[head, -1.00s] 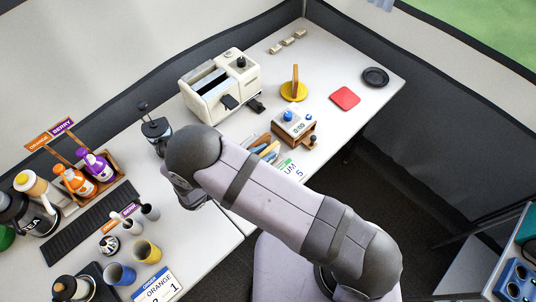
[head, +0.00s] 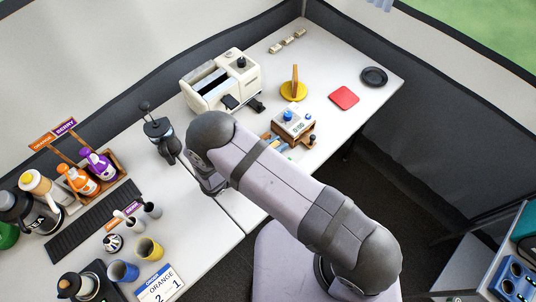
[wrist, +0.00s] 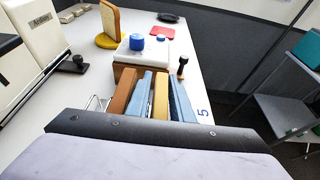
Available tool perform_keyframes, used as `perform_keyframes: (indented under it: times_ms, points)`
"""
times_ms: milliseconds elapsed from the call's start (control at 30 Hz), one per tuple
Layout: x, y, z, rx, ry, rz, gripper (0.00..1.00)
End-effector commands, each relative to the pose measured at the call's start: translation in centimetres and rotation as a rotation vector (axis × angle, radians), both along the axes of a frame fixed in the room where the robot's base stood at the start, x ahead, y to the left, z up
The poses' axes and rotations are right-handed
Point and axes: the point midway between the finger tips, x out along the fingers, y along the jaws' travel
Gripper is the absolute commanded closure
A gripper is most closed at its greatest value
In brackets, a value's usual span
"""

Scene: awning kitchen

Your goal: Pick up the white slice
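The only slice I can make out is a bread slice (head: 295,80) standing upright on a round yellow stand (head: 300,97) toward the back of the counter. It has a brown crust and a pale tan face, which shows in the wrist view (wrist: 111,20). No plainly white slice can be told apart. The slice stands free, with nothing touching it but the stand. My gripper's fingers show in neither view. In the head view my folded arm hides its end, well to the front left of the slice. The wrist view shows only a dark band and pale casing of mine below.
A cream toaster (head: 243,73) stands left of the slice. A wooden box with a white top (head: 290,128) and blue knob is in front, with colored slats (wrist: 160,95) nearer. A red square (head: 343,98) and black plate (head: 374,77) lie right. Bottles and cups crowd the left.

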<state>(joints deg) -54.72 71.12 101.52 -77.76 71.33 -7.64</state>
Motion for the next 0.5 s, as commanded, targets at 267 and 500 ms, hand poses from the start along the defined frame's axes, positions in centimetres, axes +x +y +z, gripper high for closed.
perform_keyframes:
  times_ms: [267, 500]
  points:
    - [-0.01, 0.01, 0.02, 0.000, 0.000, 0.000, 1.00]
    - [-0.02, 0.02, 0.16, 0.000, 0.000, 0.000, 1.00]
